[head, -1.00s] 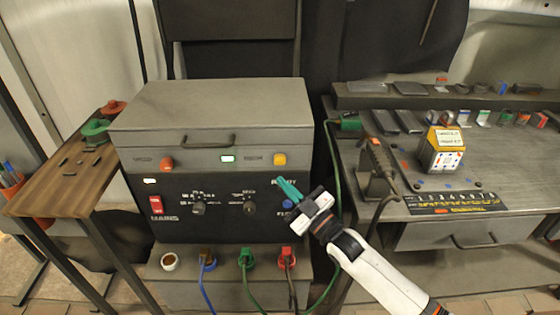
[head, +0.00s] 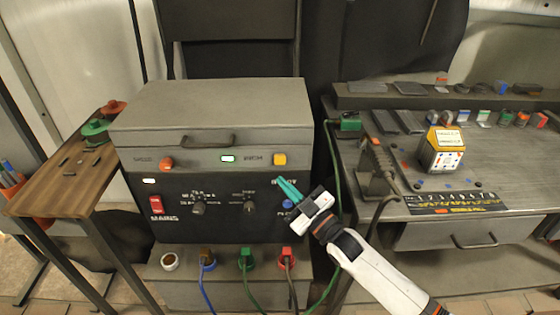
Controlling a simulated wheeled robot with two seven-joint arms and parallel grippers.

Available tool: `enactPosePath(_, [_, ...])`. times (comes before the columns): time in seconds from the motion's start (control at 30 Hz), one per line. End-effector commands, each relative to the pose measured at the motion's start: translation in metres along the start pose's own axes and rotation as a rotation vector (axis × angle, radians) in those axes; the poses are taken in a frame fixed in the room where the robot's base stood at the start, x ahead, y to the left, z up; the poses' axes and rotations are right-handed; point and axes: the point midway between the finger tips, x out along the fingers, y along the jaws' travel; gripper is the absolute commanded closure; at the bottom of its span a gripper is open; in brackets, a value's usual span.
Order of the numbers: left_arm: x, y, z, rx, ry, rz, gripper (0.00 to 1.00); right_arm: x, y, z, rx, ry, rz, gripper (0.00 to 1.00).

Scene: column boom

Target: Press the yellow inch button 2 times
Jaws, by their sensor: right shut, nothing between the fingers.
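My right gripper (head: 281,181) has teal fingers and is shut and empty. Its fingertips show just below the yellow button in the head view, over the dark panel. I cannot tell how far they are from the panel, but they do not cover the button. My left gripper is not in view.
An orange button (head: 167,163), a red mains switch (head: 156,204), two knobs and a blue button (head: 288,204) share the panel. Cables plug in below. A workbench (head: 440,230) with a corded tool stands at right, a wooden table (head: 60,190) at left.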

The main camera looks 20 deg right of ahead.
Motion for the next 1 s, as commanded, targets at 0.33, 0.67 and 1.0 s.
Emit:
enactPosePath(0.33, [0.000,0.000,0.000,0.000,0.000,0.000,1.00,0.000,0.000,0.000,0.000,0.000,0.000,1.00])
enactPosePath(0.67, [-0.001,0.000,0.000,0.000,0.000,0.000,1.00,-0.001,0.003,0.001,0.023,-0.015,-0.007,1.00])
enactPosePath(1.0, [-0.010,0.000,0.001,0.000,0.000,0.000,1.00,-0.019,0.024,0.015,0.315,-0.226,-0.205,1.00])
